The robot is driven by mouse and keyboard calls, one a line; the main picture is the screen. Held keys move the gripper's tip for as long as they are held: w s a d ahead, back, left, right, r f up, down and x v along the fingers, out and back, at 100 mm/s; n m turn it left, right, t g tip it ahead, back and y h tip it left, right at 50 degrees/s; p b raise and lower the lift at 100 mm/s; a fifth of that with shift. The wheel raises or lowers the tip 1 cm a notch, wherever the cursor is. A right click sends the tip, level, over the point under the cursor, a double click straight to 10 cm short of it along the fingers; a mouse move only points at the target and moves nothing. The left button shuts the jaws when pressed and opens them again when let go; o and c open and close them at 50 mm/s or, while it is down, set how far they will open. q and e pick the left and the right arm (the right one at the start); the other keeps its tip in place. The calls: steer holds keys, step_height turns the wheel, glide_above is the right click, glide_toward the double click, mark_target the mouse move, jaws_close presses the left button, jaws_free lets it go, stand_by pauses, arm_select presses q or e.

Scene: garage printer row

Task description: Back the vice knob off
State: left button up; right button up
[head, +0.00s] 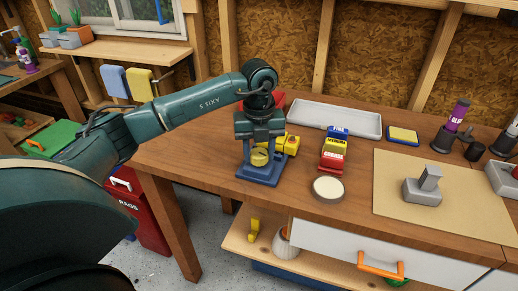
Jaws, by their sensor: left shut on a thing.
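The vice is a small blue block (258,180) on the wooden bench, near its front left. The gripper hides the knob's upper part and some of the vice's back. A yellow block (291,145) shows just right of the gripper; I cannot tell whether it joins the vice. My right gripper is not in view.
A red, yellow and blue item (334,152) and a round pale disc (328,188) lie right of the vice. A grey tray (325,117) lies behind. A tan mat (465,215) bears a grey block (423,190). The bench's front edge is close to the vice.

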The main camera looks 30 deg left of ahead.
mark_target(259, 152)
arm_select(q)
steer(key=shift+r+n, duration=0.1)
steer(key=shift+n, duration=1.5)
steer(key=o, duration=1)
step_height(259, 152, up, 13)
steer(key=shift+r, duration=0.1)
